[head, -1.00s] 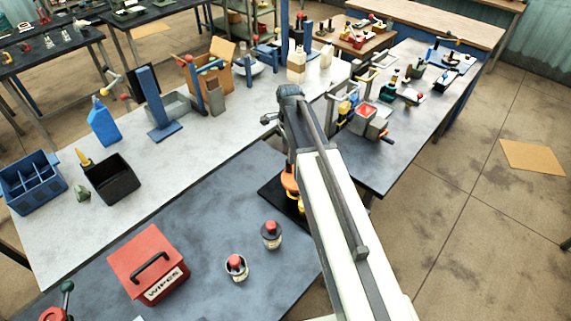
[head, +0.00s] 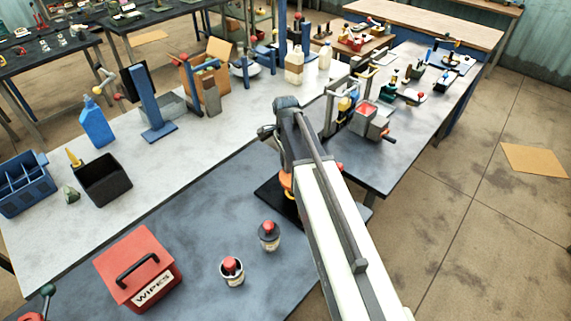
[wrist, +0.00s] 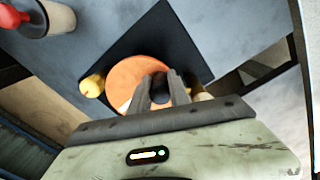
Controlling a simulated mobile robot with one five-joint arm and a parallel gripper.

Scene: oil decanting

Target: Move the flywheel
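An orange round disc, which I take for the flywheel (wrist: 139,77), lies over a black square plate (wrist: 203,52) in the wrist view. Part of its orange edge (head: 286,181) shows in the head view beside my arm, over the black plate (head: 268,190). My gripper (wrist: 161,78) is over the disc's near side, its two grey fingers close together. Something grey shows between the fingertips, but I cannot tell whether they grip it. A yellow knob (wrist: 92,86) sits at the disc's left edge. In the head view my arm hides the gripper and most of the disc.
Two red-capped containers (head: 269,235) (head: 231,270) and a red wipes box (head: 139,268) stand on the dark bench. A blue bin (head: 25,185) and black bin (head: 103,180) stand on the pale bench. Crowded fixtures (head: 370,118) stand beyond my arm.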

